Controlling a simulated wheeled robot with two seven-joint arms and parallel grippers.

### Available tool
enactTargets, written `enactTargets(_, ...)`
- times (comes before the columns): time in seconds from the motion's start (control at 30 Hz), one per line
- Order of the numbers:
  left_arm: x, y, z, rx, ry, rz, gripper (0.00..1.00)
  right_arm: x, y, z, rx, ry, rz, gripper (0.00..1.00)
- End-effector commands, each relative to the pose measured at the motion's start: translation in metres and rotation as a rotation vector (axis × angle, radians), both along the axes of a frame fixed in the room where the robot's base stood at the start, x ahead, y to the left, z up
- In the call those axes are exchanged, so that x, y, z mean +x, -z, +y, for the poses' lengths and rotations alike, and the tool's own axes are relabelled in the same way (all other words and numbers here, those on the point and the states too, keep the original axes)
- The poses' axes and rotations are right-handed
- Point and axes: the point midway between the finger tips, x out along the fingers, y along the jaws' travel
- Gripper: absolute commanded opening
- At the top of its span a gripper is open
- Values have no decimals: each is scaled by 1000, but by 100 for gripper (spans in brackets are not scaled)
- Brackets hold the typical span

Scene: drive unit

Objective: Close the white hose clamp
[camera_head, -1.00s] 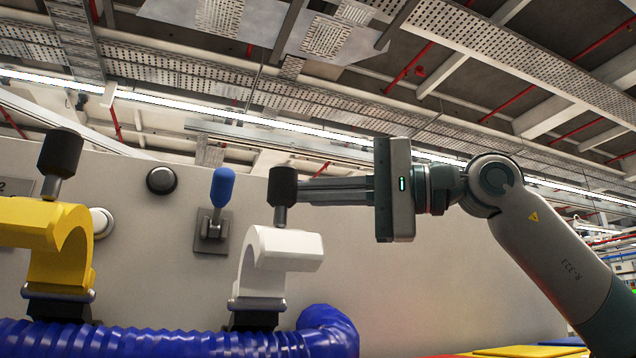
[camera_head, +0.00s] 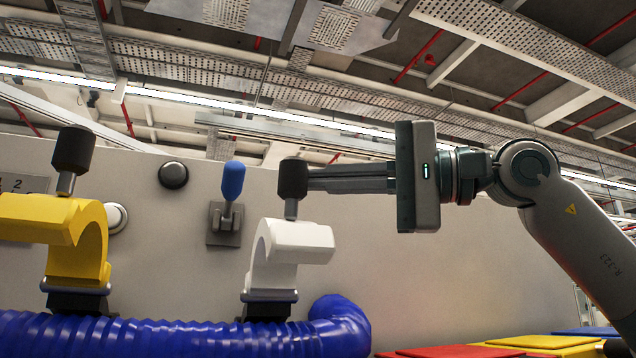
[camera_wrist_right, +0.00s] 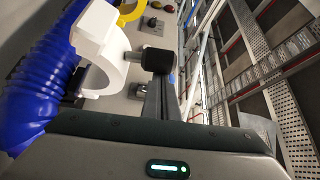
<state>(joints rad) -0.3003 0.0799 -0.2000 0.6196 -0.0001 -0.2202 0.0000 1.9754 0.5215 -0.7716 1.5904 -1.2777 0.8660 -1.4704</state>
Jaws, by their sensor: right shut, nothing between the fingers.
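The white hose clamp (camera_head: 290,243) stands on the blue hose in the head view, its curved jaw raised with a gap beneath its right end. Its black handle (camera_head: 293,178) points up. My right gripper (camera_head: 314,179) reaches in from the right, its fingers together and empty. Their tips are level with the handle and overlap its right side in the picture; I cannot tell whether they touch. In the right wrist view, the white clamp (camera_wrist_right: 98,35) is at upper left, and the black handle (camera_wrist_right: 156,60) is at the tips of the fingers (camera_wrist_right: 153,84). My left gripper is out of view.
A yellow clamp (camera_head: 75,240) with a black handle stands on the same blue hose (camera_head: 170,337) at left. A blue toggle (camera_head: 232,182) and a black knob (camera_head: 173,175) are on the grey panel (camera_head: 430,285) behind. Red and yellow surfaces (camera_head: 535,341) lie at lower right.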

Motion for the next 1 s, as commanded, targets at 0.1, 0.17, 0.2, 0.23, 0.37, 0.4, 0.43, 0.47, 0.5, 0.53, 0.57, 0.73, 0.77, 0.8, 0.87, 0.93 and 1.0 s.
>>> enactTargets(0.1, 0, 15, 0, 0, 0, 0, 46, -5, 10, -1, 10, -1, -35, 0)
enactTargets(0.17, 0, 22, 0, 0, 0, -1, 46, -8, 14, -2, 18, -2, -59, 0)
enactTargets(0.2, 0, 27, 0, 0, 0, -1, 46, -11, 16, -3, 24, -2, -76, 0)
enactTargets(0.23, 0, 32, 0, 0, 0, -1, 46, -13, 18, -3, 29, -2, -91, 0)
enactTargets(0.37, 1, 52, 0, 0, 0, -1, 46, -23, 29, -6, 53, -3, -166, 0)
enactTargets(0.4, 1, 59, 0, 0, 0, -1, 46, -26, 32, -7, 62, -3, -192, 0)
enactTargets(0.43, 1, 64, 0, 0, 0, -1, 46, -28, 35, -8, 69, -3, -211, 0)
enactTargets(0.47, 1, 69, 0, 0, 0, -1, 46, -30, 38, -9, 74, -3, -232, 0)
enactTargets(0.5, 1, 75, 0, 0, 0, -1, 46, -34, 42, -10, 84, -3, -259, 0)
enactTargets(0.53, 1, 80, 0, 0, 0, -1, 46, -36, 45, -11, 92, -3, -282, 0)
enactTargets(0.57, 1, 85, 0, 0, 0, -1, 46, -38, 48, -11, 99, -3, -304, 0)
enactTargets(0.73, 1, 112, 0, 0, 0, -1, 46, -50, 67, -15, 141, -3, -434, 0)
enactTargets(0.77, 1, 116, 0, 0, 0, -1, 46, -52, 70, -16, 150, -4, -457, 0)
enactTargets(0.8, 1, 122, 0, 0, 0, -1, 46, -54, 75, -17, 161, -3, -488, 0)
enactTargets(0.87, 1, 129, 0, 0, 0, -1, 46, -58, 82, -18, 174, -3, -534, 0)
enactTargets(0.93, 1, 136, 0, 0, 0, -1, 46, -60, 89, -19, 192, -2, -585, 0)
enactTargets(1.0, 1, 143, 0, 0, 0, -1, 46, -64, 97, -20, 208, -3, -633, 0)
